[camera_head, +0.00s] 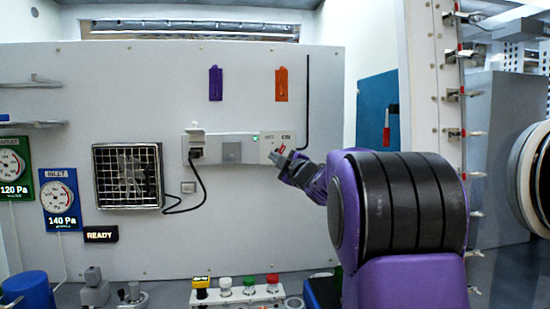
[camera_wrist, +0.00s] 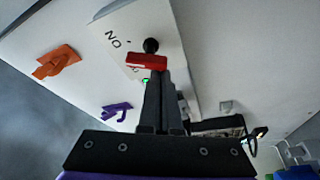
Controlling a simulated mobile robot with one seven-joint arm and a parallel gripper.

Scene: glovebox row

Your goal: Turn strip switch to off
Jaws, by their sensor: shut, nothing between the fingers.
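The power strip (camera_head: 230,150) is a pale bar fixed to the grey wall panel, with a small green light (camera_head: 256,138) lit. Its red switch lever (camera_head: 281,148) is at the right end; it also shows in the wrist view as a red bar (camera_wrist: 147,62) beside a black round knob (camera_wrist: 151,45). The letters of "ON" (camera_wrist: 113,40) read upside down near it. My gripper (camera_head: 274,157) is shut and empty, its tips right at the red lever. In the wrist view my gripper (camera_wrist: 158,74) ends just under the red bar; I cannot tell whether they touch.
A black plug and cord (camera_head: 197,155) run from the strip to a fan grille (camera_head: 128,176). A purple tag (camera_head: 215,84) and an orange tag (camera_head: 281,85) hang above. Colored buttons (camera_head: 237,287) stand below. The panel around the strip is mostly clear.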

